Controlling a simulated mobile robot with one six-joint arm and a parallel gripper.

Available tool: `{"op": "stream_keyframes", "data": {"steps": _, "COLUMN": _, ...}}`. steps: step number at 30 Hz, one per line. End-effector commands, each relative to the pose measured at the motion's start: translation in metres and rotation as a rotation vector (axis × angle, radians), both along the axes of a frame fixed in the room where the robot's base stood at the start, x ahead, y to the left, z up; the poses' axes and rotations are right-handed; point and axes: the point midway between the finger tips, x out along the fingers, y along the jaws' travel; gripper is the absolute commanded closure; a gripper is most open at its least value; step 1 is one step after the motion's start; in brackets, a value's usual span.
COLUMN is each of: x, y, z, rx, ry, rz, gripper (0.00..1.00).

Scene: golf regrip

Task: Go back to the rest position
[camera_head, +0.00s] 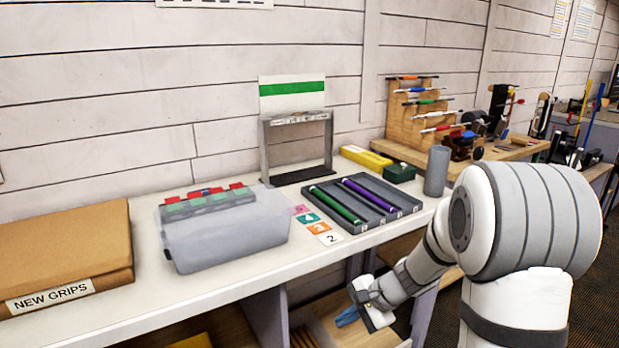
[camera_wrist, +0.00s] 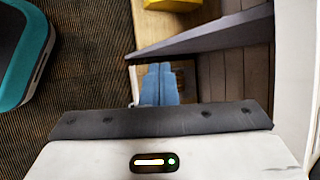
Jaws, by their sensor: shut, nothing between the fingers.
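My gripper (camera_head: 347,317) is in front of the white bench (camera_head: 200,302), below the level of its top, at the lower middle of the head view. Its blue fingers are together with nothing between them. In the wrist view the blue fingers (camera_wrist: 158,84) lie side by side over a wooden shelf edge. My arm reaches in from the right side of the head view.
On the bench stand a box labelled NEW GRIPS (camera_head: 66,250), a grey bin (camera_head: 225,235), a slotted tray (camera_head: 365,203) with a green and a purple grip, and a grey cylinder (camera_head: 437,171). A dark diagonal panel (camera_wrist: 200,42) is close to the fingers.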

Motion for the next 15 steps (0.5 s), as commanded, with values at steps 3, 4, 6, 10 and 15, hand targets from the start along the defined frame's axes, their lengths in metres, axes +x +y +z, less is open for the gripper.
{"op": "stream_keyframes", "data": {"steps": 3, "x": -0.038, "y": 0.001, "z": 0.066, "rx": -0.11, "ry": -0.071, "rz": 0.164, "gripper": 1.0}}
{"op": "stream_keyframes", "data": {"steps": 4, "x": -0.048, "y": 0.001, "z": 0.078, "rx": -0.139, "ry": -0.087, "rz": 0.205, "gripper": 1.0}}
{"op": "stream_keyframes", "data": {"steps": 6, "x": -0.07, "y": -0.003, "z": 0.105, "rx": -0.21, "ry": -0.122, "rz": 0.296, "gripper": 1.0}}
{"op": "stream_keyframes", "data": {"steps": 10, "x": -0.111, "y": -0.013, "z": 0.151, "rx": -0.351, "ry": -0.187, "rz": 0.459, "gripper": 1.0}}
{"op": "stream_keyframes", "data": {"steps": 15, "x": -0.159, "y": -0.034, "z": 0.203, "rx": -0.549, "ry": -0.263, "rz": 0.647, "gripper": 1.0}}
